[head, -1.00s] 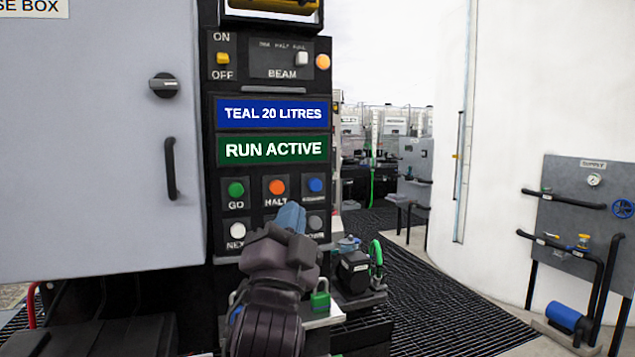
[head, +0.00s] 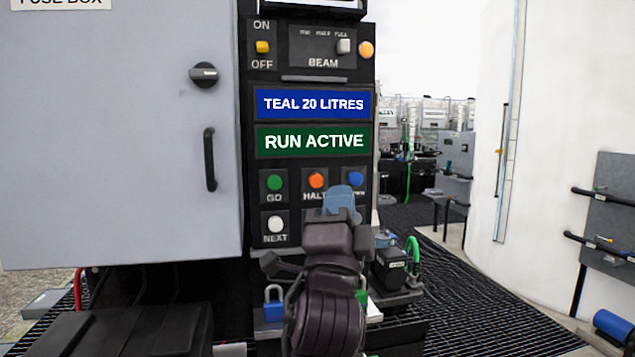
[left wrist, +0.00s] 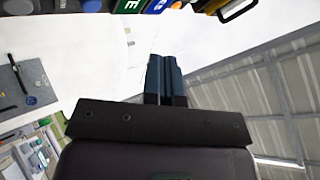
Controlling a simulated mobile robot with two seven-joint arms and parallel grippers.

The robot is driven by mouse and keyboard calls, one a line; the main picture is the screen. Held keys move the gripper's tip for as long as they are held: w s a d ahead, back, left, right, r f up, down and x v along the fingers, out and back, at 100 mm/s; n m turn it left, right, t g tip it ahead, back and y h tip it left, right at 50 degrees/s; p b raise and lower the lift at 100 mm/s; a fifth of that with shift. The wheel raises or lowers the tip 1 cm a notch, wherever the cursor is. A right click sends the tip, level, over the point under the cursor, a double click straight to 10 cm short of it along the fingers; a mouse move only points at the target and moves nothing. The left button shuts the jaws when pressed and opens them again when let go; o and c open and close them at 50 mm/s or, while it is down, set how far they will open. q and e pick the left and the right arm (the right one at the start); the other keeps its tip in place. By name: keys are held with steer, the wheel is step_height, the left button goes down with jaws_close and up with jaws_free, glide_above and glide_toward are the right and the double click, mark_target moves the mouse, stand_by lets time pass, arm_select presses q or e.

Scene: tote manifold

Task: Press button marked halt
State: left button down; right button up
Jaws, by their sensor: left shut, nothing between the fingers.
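The orange button marked HALT (head: 316,180) sits on the black control panel (head: 262,232), between the green GO button (head: 274,182) and a blue button (head: 356,179). My left gripper (head: 341,197) is shut and empty. In the head view its fingertips show just below and right of the halt button and cover part of its label. I cannot tell how far they are from the panel. In the left wrist view the shut blue fingers (left wrist: 165,75) point up toward the panel edge, with open space around them. My right gripper is not in view.
The grey fuse box (head: 120,130) with a black handle (head: 210,160) stands left of the panel. The white NEXT button (head: 276,225) is below GO. A blue padlock (head: 274,304) and a pump with a green wheel (head: 412,250) are lower down.

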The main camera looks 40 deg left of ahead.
mark_target(317, 181)
arm_select(q)
steer(key=w+a, duration=0.2)
steer(key=a, duration=0.1)
steer(key=w+a, duration=0.3)
steer(key=shift+w+a, duration=0.3)
steer(key=shift+w, duration=0.05)
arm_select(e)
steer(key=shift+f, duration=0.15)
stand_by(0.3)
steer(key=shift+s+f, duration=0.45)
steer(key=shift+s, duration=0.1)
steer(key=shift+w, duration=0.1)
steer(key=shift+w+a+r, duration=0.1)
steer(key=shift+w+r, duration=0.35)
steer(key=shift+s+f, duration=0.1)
